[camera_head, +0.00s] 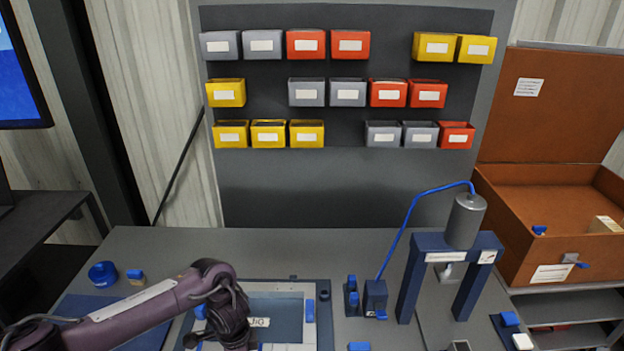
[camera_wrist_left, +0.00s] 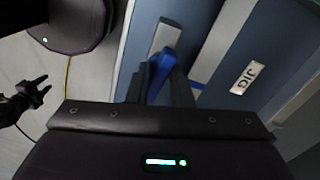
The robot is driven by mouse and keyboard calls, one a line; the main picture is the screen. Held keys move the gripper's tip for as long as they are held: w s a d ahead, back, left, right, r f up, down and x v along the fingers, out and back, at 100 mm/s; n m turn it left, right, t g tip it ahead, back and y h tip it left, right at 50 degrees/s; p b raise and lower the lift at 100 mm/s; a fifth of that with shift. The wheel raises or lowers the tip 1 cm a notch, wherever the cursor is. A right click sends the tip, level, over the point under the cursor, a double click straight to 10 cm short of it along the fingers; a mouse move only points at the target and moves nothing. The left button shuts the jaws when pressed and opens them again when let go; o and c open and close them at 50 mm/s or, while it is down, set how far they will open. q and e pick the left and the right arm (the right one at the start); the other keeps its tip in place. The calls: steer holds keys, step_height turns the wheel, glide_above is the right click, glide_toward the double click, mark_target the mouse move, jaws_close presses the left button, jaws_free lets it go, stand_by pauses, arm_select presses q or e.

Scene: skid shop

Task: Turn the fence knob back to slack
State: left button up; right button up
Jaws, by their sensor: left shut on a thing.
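The jig (camera_head: 262,295) is a blue-grey frame with a pale plate on the bench, and its label reads JIG. My left gripper (camera_head: 212,338) is over the jig's left part in the head view, and my own arm hides much of what lies under it. In the left wrist view my left gripper (camera_wrist_left: 168,88) has its fingers closed around a blue knob (camera_wrist_left: 163,64). The knob sits by a short grey bar on the blue surface. The knob's turn angle is hard to read. A dark gripper, likely my right one (camera_wrist_left: 40,88), shows at the left wrist view's edge, fingers apart and empty.
A blue clamp-like block (camera_head: 375,297) and a dark blue stand (camera_head: 411,285) with a grey cylinder (camera_head: 465,220) stand right of the jig. A brown open case (camera_head: 540,255) is at the far right. A blue round item (camera_head: 103,274) lies at the left.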

arm_select(q)
steer(key=shift+w+d+r, duration=0.2)
steer(key=shift+w+r, duration=0.05)
steer(key=shift+w, duration=0.1)
steer(key=shift+r+n+p, duration=0.15)
steer(key=shift+n+p, duration=0.25)
steer(key=shift+n, duration=0.3)
steer(key=o, duration=0.6)
steer(key=shift+o, duration=0.6)
steer(key=shift+d+f, duration=0.1)
steer(key=shift+f, duration=0.2)
